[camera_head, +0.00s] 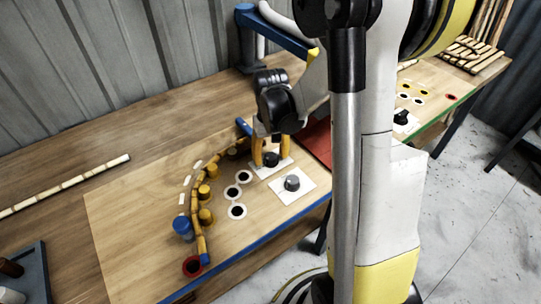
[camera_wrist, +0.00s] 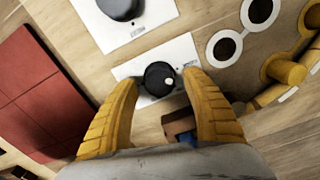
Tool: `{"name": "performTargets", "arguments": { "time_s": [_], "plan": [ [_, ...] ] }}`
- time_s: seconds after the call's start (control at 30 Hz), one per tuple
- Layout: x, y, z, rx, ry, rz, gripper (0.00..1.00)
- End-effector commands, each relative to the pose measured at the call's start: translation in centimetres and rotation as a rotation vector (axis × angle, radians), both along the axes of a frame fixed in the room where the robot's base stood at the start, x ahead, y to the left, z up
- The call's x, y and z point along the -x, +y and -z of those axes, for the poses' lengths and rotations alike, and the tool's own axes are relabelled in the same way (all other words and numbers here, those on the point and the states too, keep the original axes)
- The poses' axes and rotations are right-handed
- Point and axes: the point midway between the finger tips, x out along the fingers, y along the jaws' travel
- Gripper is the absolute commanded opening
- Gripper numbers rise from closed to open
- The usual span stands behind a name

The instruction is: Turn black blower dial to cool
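The black dial (camera_head: 271,160) sits on a white plate on the wooden board; it also shows in the wrist view (camera_wrist: 157,74). A white dot marks its top, toward the right in the wrist view. My gripper (camera_head: 271,153) points down over it, with one yellow finger on each side. In the wrist view my gripper (camera_wrist: 158,85) is open, its fingertips spread with narrow gaps beside the dial. Contact with the dial is not visible. Markings on the plate are too small or covered to read.
A grey dial (camera_head: 292,183) on another white plate stands close by. White rings (camera_head: 237,211) and a curved bamboo strip with yellow pegs (camera_head: 205,216) lie to the left. A red panel (camera_head: 318,141) is to the right. A loose cane (camera_head: 62,187) lies at far left.

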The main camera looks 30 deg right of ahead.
Motion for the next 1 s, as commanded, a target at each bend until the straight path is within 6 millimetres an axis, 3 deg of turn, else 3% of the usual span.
{"name": "performTargets", "arguments": {
  "time_s": [0.27, 0.7, 1.0],
  "plan": [
    [0.0, 0.0, -0.8, 0.000, -0.001, 0.000, 0.56],
    [0.0, 0.0, -9.7, 0.000, 0.000, 0.000, 0.56],
    [0.0, 0.0, -12.0, 0.000, 0.000, 0.000, 0.56]
  ]
}}
